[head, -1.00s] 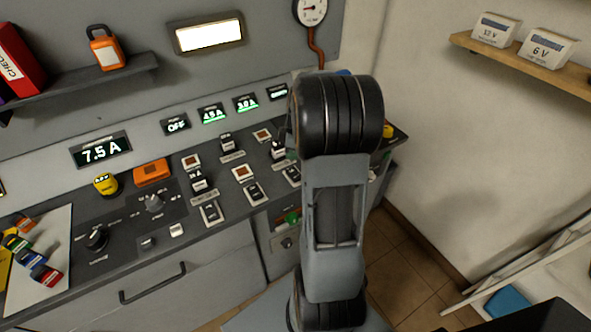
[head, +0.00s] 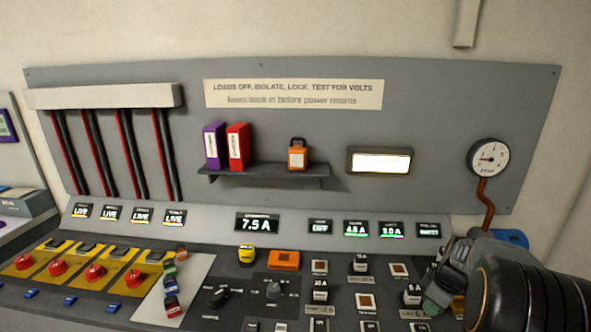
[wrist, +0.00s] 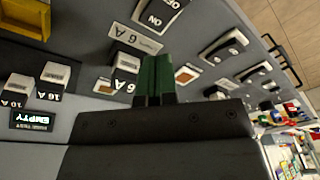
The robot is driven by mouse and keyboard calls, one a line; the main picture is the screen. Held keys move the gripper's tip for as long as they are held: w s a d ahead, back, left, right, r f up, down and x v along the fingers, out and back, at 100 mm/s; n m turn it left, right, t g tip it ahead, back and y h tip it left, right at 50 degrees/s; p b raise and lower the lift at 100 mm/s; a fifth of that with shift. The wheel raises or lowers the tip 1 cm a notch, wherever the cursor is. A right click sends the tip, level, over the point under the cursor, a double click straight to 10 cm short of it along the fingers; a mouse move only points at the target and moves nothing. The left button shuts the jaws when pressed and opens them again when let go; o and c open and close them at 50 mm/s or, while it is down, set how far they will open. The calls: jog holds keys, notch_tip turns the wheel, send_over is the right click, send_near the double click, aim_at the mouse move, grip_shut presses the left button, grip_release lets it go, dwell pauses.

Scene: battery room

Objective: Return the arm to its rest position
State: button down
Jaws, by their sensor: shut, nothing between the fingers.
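My gripper (head: 436,300) shows at the lower right of the head view, over the right part of the control desk (head: 345,292), with my dark arm beside it. In the wrist view its green fingers (wrist: 156,78) are together and hold nothing. They point across the desk's switches, close to a 6 A block (wrist: 126,66). I cannot tell whether the fingertips touch anything. Much of my arm lies outside the head view.
The desk carries yellow panels with red knobs (head: 95,272), an orange block (head: 284,260) and a rotary knob (head: 219,296). A gauge (head: 488,158) with a copper pipe is near my arm.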

jog(key=s+a+r+m+t, duration=0.1)
jog(key=s+a+r+m, duration=0.1)
jog(key=s+a, duration=0.2)
jog(key=s+a+r+m+t, duration=0.1)
jog(key=s+a+r+m, duration=0.2)
jog(key=a, duration=0.6)
jog(key=s+a+r+m+h, duration=0.1)
jog(key=s+a+r+m, duration=0.1)
jog(key=s+a, duration=0.3)
jog(key=a+r, duration=0.1)
jog(key=a, duration=0.1)
jog(key=shift+a+r+t, duration=0.15)
jog(key=shift+a+t, duration=0.2)
jog(key=shift+t, duration=0.05)
jog(key=c, duration=1.8)
grip_release()
jog(key=shift+m, duration=0.3)
